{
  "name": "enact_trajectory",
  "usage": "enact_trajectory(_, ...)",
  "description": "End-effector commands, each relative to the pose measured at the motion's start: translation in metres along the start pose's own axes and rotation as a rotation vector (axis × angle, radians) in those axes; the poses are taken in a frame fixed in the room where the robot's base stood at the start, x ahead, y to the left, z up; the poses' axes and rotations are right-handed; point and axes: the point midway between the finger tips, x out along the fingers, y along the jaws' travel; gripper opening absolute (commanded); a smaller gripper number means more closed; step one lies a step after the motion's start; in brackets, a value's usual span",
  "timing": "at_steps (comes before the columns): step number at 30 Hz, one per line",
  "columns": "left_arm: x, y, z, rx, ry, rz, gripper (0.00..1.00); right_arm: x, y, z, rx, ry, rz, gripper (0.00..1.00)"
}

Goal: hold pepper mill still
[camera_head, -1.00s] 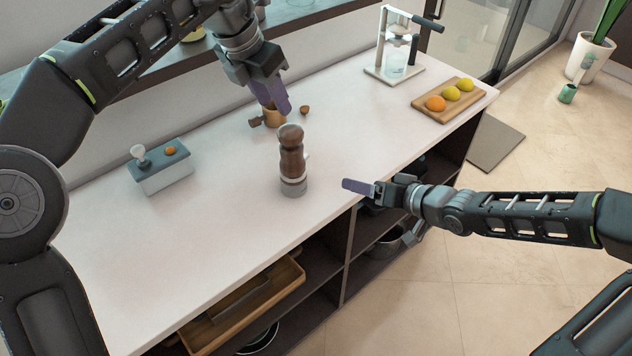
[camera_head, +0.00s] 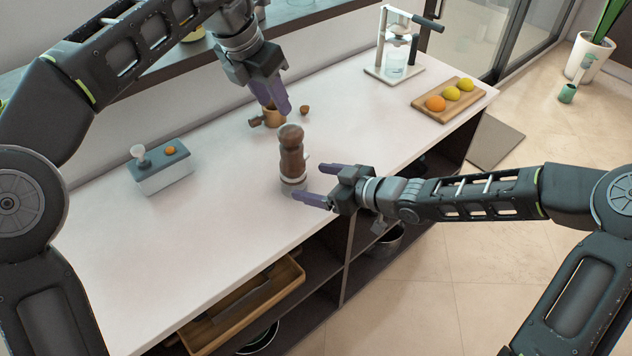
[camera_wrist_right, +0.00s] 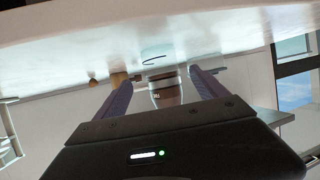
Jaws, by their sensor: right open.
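A brown pepper mill (camera_head: 291,158) with a pale band near its base stands upright on the white counter. My right gripper (camera_head: 313,183) is open, just to the right of the mill's lower part, with its fingers pointing toward it. In the right wrist view the mill (camera_wrist_right: 165,92) shows upside down between the two purple fingers of my right gripper (camera_wrist_right: 165,90), near their tips. My left gripper (camera_head: 274,100) is above and behind the mill, over a small wooden container (camera_head: 272,118). I cannot tell whether its fingers are apart.
A grey-topped box (camera_head: 164,172) stands left on the white counter (camera_head: 200,240). A small brown piece (camera_head: 304,110) lies behind the mill. A wooden board (camera_head: 423,102) with fruit and a press (camera_head: 395,62) stand at the right back. Open shelves lie below the front edge.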

Motion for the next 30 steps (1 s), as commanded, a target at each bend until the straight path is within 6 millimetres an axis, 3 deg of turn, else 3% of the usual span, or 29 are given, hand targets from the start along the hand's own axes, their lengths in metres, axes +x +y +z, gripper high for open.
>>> enact_trajectory(14,0.0,0.0,0.0,0.0,0.0,0.0,0.36,0.005,-0.003,0.001,-0.005,0.003,-0.005,0.82)
enact_trajectory(30,0.0,0.0,0.0,0.0,0.0,0.0,0.36,0.073,-0.003,0.0,-0.006,0.003,-0.005,0.82)
